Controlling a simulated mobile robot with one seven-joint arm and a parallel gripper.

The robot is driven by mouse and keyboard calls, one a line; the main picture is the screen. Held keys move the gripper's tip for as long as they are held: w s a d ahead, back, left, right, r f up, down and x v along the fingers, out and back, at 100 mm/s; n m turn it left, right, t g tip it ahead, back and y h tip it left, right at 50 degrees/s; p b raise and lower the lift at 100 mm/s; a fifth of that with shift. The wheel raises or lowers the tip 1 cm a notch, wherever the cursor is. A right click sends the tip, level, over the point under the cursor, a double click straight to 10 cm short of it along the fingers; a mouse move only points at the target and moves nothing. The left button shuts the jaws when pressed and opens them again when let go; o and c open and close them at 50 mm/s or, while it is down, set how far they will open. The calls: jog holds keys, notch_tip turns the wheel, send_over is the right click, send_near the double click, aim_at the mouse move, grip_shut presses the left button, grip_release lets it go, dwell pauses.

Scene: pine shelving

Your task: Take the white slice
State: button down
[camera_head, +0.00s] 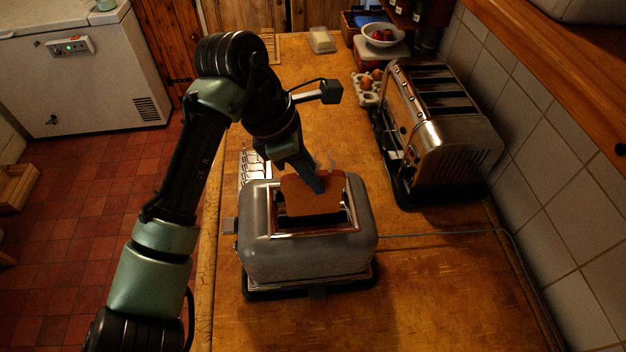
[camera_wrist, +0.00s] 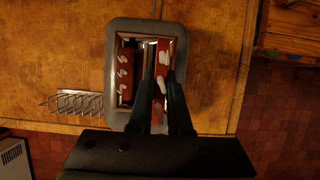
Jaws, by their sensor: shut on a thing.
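A grey, rounded two-slot toaster (camera_head: 300,258) stands on the wooden counter, and it shows from above in the wrist view (camera_wrist: 117,55). My gripper (camera_head: 316,187) points down into it and is shut on a bread slice (camera_head: 300,199). The slice looks brown here, not white; it is upright, its upper part above the toaster top. In the wrist view my fingers (camera_wrist: 161,95) close on this slice (camera_wrist: 162,50) at the right slot. A second reddish-brown slice (camera_wrist: 126,62) sits in the left slot. Pale wisps or flecks show over both. The held slice's lower edge is hidden.
A large chrome toaster (camera_head: 448,138) stands at the right by the tiled wall. A wire rack (camera_head: 252,165) lies behind the grey toaster. Eggs in a carton (camera_head: 366,92), a white bowl (camera_head: 382,36) and a butter dish (camera_head: 321,40) are farther back.

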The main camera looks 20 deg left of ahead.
notch_tip(320, 180, up, 5)
jog(key=p, duration=0.6)
jog(key=shift+p, duration=0.3)
